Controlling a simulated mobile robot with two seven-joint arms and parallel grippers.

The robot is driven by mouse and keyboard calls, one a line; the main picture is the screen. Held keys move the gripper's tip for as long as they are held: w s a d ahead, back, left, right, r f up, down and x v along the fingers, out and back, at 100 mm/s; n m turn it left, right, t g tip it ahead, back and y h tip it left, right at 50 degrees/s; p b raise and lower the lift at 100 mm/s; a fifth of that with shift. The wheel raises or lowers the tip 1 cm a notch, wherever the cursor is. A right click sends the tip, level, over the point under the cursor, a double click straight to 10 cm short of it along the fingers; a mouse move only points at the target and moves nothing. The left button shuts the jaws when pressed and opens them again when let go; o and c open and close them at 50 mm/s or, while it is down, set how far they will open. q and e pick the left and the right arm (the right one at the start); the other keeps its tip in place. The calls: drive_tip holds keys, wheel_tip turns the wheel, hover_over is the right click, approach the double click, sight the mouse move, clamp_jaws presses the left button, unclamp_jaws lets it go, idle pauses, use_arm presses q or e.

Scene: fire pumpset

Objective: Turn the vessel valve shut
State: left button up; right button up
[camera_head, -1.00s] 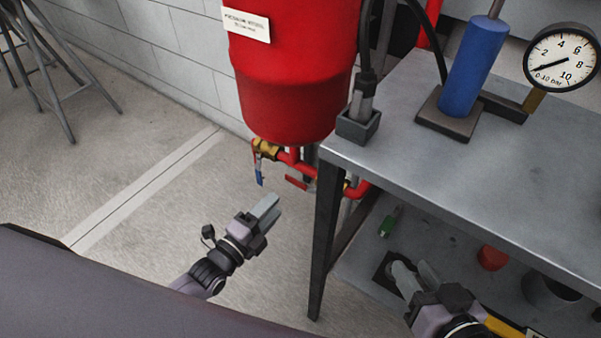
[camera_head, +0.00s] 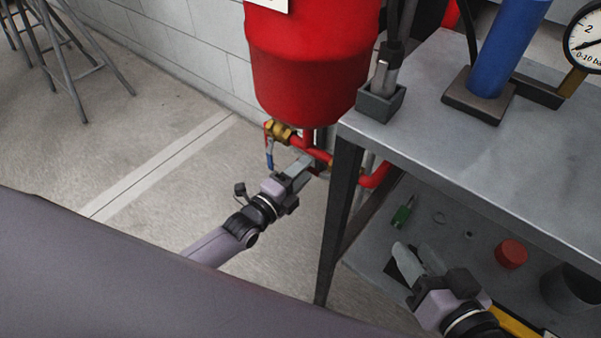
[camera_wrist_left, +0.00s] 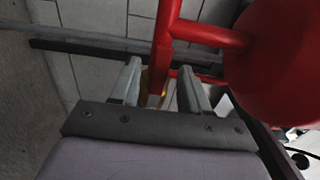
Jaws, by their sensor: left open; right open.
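The red vessel (camera_head: 312,75) hangs above red pipework, and it also fills the upper right of the left wrist view (camera_wrist_left: 285,65). A brass valve (camera_head: 280,131) with a blue-tipped lever (camera_head: 270,158) hanging down sits under the vessel's left side. My left gripper (camera_head: 304,166) is open just right of that lever, in front of the pipework. It hides most of a second, red-handled valve. In the left wrist view a red pipe (camera_wrist_left: 164,50) and some brass show between and beyond the fingers (camera_wrist_left: 160,72); contact cannot be told. My right gripper (camera_head: 408,262) is open over the lower shelf.
A grey metal bench (camera_head: 450,130) with a dark leg (camera_head: 340,210) stands right of my left gripper. A blue cylinder (camera_head: 505,50) and gauge (camera_head: 590,40) are on it. A red cap (camera_head: 511,253) and green item (camera_head: 403,213) lie on the lower shelf.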

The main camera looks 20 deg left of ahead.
use_arm(q)
drive_tip(key=shift+c, duration=0.4)
clamp_jaws()
use_arm(e)
drive_tip(key=shift+d+f, duration=0.1)
drive_tip(key=shift+f, duration=0.1)
